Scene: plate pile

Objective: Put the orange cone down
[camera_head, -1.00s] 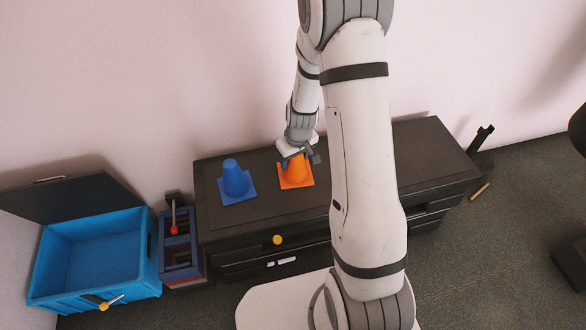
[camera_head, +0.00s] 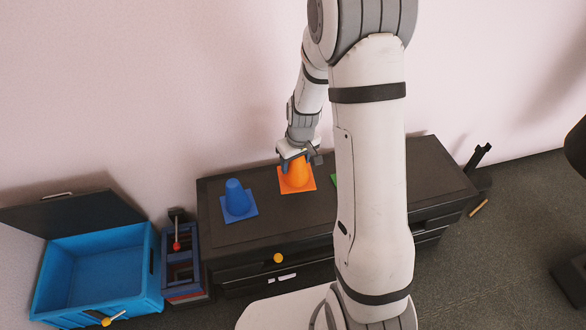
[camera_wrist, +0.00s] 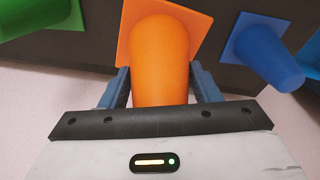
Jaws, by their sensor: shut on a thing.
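The orange cone (camera_head: 297,178) has a square base and is upright at the dark cabinet top, right of the blue cone. Whether its base touches the top is hard to tell. My gripper (camera_head: 298,157) is shut on the upper part of the orange cone. In the wrist view the orange cone (camera_wrist: 160,55) sits between the two blue-grey fingers of my gripper (camera_wrist: 163,88), with its base pointing away from the gripper.
A blue cone (camera_head: 238,200) stands on the dark cabinet (camera_head: 275,228) to the left. A green cone (camera_wrist: 35,15) shows in the wrist view, mostly hidden by my arm in the head view. An open blue box (camera_head: 98,270) and a tool rack (camera_head: 181,268) stand left of the cabinet.

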